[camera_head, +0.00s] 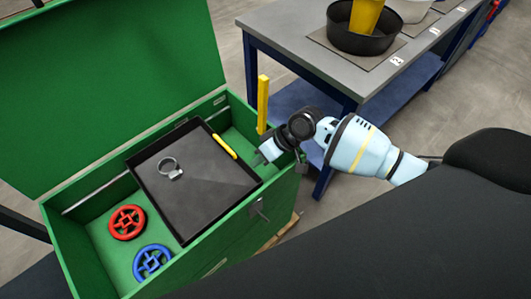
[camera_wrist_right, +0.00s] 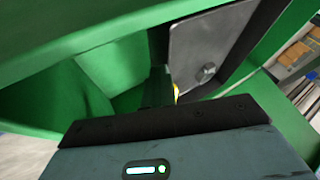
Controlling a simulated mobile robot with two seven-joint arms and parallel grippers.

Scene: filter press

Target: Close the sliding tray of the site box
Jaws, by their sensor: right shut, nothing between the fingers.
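The green site box (camera_head: 244,236) stands open, its lid (camera_head: 100,90) raised at the back left. The black sliding tray (camera_head: 205,192) sits across the middle of the box on its rails, with open bays at both sides. A yellow handle (camera_head: 225,147) is on the tray's right edge. My right gripper (camera_head: 262,156) is shut and empty, at the box's right end, to the right of the handle and apart from it. In the right wrist view, green walls (camera_wrist_right: 115,75) and a sliver of yellow (camera_wrist_right: 177,92) show past the gripper. My left gripper is out of view.
A metal ring clamp (camera_head: 168,168) lies in the tray. A red handwheel (camera_head: 127,222) and a blue handwheel (camera_head: 152,262) lie in the left bay. A grey-topped table (camera_head: 300,35) with a black pan (camera_head: 362,40) stands behind.

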